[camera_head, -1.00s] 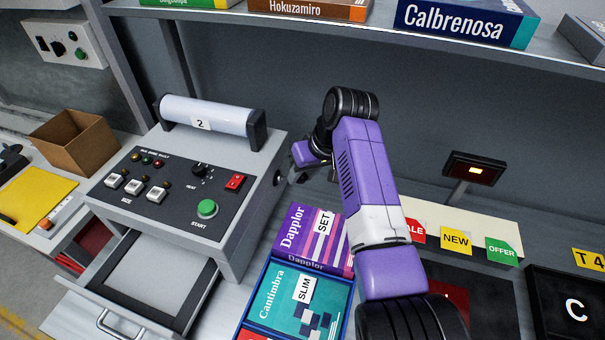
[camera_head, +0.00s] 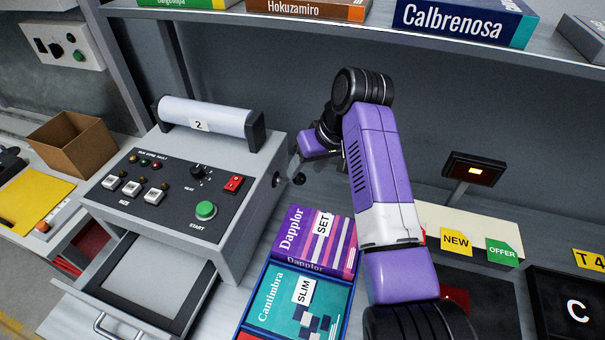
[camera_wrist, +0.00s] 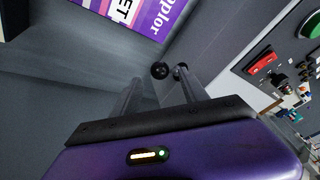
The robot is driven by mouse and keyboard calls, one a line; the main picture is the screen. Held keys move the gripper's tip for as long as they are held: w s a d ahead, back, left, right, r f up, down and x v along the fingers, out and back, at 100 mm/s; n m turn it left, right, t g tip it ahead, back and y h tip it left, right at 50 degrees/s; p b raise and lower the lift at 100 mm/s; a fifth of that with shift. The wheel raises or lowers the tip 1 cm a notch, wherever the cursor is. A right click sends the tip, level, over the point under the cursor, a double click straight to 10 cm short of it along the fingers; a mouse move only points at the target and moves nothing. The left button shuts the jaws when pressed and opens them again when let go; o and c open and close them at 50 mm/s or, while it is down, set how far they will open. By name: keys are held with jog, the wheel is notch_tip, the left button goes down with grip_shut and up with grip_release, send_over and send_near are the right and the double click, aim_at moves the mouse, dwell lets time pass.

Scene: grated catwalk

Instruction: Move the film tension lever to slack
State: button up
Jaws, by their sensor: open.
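The film tension lever (camera_wrist: 160,71) shows as a short arm with a black ball knob on the right side of the grey wrapping machine (camera_head: 235,240). In the head view its dark knob (camera_head: 299,179) stands just right of the machine's side. My gripper (camera_wrist: 158,80) is open, with its two grey fingers pointing at the machine's side. In the wrist view the knob lies between the fingers near their tips. I cannot tell whether either finger touches it. In the head view my purple wrist hides most of the fingers.
A blue tray (camera_head: 238,325) of boxed games stands right of the machine, with the purple Dapplor box (camera_head: 290,235) below my gripper. The machine's drawer (camera_head: 95,285) is pulled out. A shelf (camera_head: 330,30) runs above. A sign holder with tags (camera_head: 456,242) stands at right.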

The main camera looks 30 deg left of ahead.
jog(key=v, duration=0.3)
jog(key=shift+d+r, duration=0.15)
jog(key=shift+r, duration=0.1)
